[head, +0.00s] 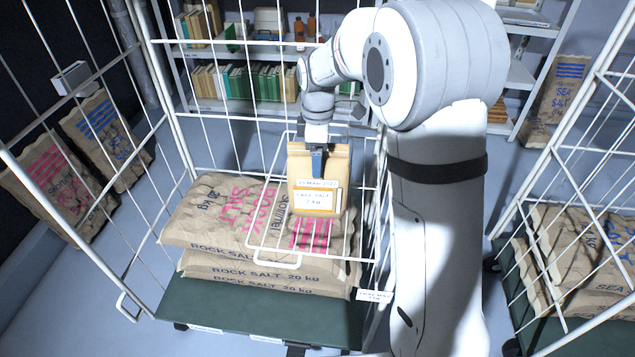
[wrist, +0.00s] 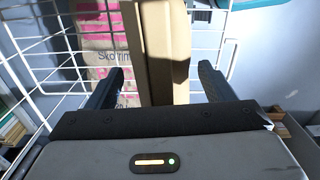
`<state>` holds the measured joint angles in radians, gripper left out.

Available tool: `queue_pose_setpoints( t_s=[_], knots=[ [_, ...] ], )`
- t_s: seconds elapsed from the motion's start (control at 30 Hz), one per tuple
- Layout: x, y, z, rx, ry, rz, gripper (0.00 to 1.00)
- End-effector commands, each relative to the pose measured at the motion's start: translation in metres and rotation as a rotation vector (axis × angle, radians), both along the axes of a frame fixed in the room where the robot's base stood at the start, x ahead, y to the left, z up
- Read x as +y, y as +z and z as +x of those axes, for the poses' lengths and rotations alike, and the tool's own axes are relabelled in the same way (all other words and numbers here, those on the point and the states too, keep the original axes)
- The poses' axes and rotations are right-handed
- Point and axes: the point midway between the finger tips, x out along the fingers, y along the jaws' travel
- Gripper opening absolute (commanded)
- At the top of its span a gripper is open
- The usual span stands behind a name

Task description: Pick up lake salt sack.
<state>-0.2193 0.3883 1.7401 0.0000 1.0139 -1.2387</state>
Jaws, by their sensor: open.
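The lake salt sack (head: 318,168) is a small tan pack with a white and orange label. In the head view it stands upright at the wire basket, above the large rock salt sacks. In the wrist view the sack (wrist: 160,45) shows as a tan block between my fingers. My gripper (head: 317,158) is over the top of the sack. Whether a finger touches the sack cannot be told.
Large rock salt sacks (head: 225,225) lie stacked on a green cart base (head: 250,315) inside a white wire cage. The wire basket (head: 262,255) has thin rails close around the sack. Shelves (head: 235,55) stand behind. Sea salt sacks (head: 575,255) lie in another cage at the right.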

Motion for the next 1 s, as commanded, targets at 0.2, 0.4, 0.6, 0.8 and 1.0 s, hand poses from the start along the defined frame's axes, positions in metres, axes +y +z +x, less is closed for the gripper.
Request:
queue_pose_setpoints(
  t_s=[0.2,0.4,0.6,0.8,1.0],
  knots=[
    [-0.0008,-0.0018,0.0003,-0.001,-0.002,0.0,0.76],
    [-0.001,-0.0016,0.0003,-0.001,-0.003,0.0,0.61],
    [-0.0012,-0.0015,0.0004,-0.001,-0.003,0.0,0.44],
    [-0.0015,-0.0013,0.0006,-0.001,-0.003,0.0,0.28],
    [-0.0017,-0.0012,0.0008,-0.002,-0.004,0.001,0.12]
  ],
)
